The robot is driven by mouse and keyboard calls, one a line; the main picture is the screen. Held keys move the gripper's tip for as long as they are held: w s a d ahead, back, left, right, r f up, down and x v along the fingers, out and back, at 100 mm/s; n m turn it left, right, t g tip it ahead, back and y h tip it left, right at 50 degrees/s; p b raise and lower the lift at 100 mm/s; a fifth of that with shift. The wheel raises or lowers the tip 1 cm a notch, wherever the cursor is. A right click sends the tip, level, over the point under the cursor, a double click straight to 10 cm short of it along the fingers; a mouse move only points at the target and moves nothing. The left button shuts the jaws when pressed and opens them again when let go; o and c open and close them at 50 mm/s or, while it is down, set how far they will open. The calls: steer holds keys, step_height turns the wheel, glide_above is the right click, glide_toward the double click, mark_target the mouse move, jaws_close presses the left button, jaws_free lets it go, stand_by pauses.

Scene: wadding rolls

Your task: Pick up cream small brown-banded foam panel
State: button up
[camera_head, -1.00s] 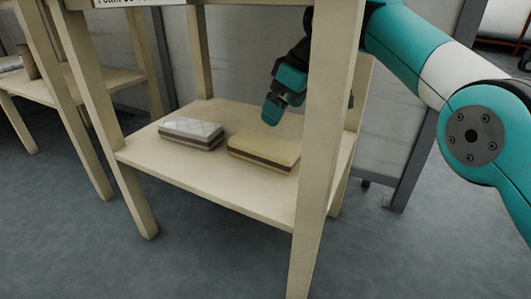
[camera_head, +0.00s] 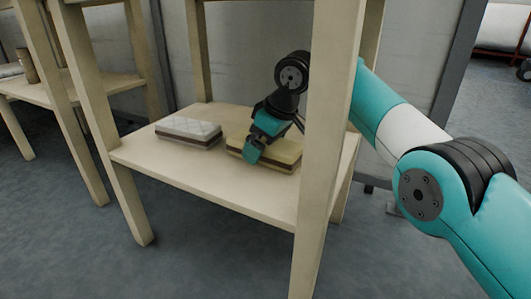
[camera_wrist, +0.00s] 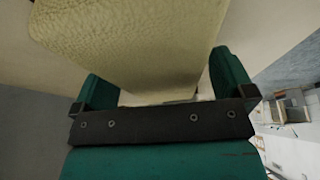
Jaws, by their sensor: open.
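The cream foam panel (camera_head: 285,150) with a brown band lies flat on the lower wooden shelf (camera_head: 200,174), in the middle of the head view. My gripper (camera_head: 256,155) is over its near left part, pointing down, and covers some of it. In the wrist view the panel (camera_wrist: 130,40) fills the upper middle, and my gripper (camera_wrist: 160,85) has its two teal fingers apart, one on each side of the panel's end. I cannot tell whether the fingers touch it.
A white-topped, brown-banded panel (camera_head: 188,131) lies left of the cream one, a small gap apart. A shelf post (camera_head: 329,130) stands in front of my arm. Another wooden stand (camera_head: 85,90) is at the left. The front of the shelf is clear.

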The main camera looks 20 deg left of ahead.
steer(key=c, duration=0.9)
steer(key=shift+o, duration=0.2)
steer(key=shift+r, duration=0.2)
